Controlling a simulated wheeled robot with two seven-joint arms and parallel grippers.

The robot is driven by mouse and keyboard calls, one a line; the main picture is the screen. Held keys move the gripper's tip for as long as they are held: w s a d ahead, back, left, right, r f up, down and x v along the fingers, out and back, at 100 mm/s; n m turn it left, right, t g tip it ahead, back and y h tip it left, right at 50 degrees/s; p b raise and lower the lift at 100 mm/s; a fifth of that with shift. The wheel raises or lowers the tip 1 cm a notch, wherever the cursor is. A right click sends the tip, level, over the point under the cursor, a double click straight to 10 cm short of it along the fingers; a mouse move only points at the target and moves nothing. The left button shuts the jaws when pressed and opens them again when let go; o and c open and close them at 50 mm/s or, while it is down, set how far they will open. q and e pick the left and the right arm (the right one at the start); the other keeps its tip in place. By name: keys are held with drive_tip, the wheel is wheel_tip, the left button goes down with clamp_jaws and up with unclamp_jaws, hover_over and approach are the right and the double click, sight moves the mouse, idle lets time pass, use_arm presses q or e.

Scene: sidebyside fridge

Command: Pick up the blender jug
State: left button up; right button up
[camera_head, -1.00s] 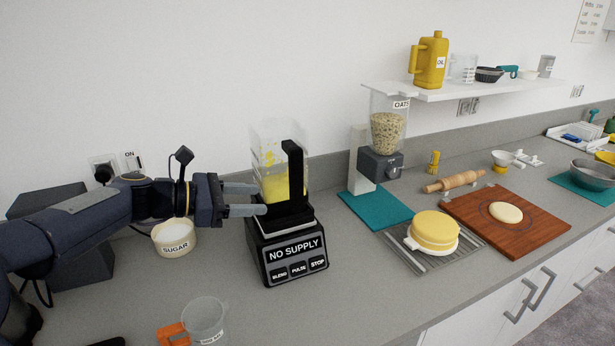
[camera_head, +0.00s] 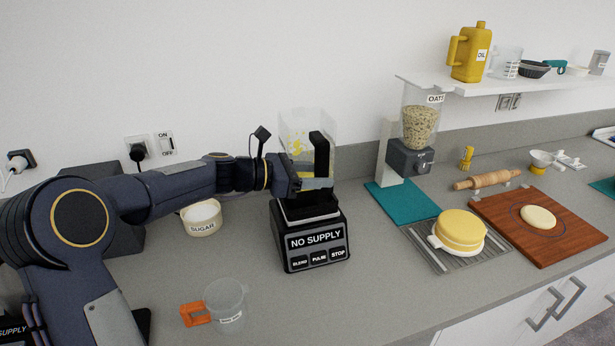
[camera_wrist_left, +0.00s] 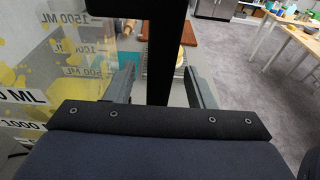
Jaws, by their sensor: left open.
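The blender jug (camera_head: 297,128) is clear with yellow splashes and a black upright handle (camera_head: 320,150). It stands upright on the black blender base (camera_head: 312,244) marked NO SUPPLY. My left gripper (camera_head: 314,183) is open at the handle's lower part and hides the jug's lower part in the head view. In the left wrist view, the handle (camera_wrist_left: 162,45) runs upright between the two spread fingers of my gripper (camera_wrist_left: 160,85), with gaps on both sides. The jug's marked wall (camera_wrist_left: 45,60) fills the left of that view. My right gripper is not in view.
A sugar bowl (camera_head: 202,219) stands below my left forearm. A measuring cup (camera_head: 226,304) with an orange handle is in front. A shelf (camera_head: 470,88) hangs above.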

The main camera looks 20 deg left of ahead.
sight(316, 141)
use_arm(q)
clamp_jaws()
drive_tip(key=shift+r, duration=0.2)
drive_tip(key=shift+r, duration=0.1)
wheel_tip(316, 141, up, 10)
drive_tip(key=shift+f, duration=0.1)
idle(0.5)
drive_tip(key=shift+a, duration=0.1)
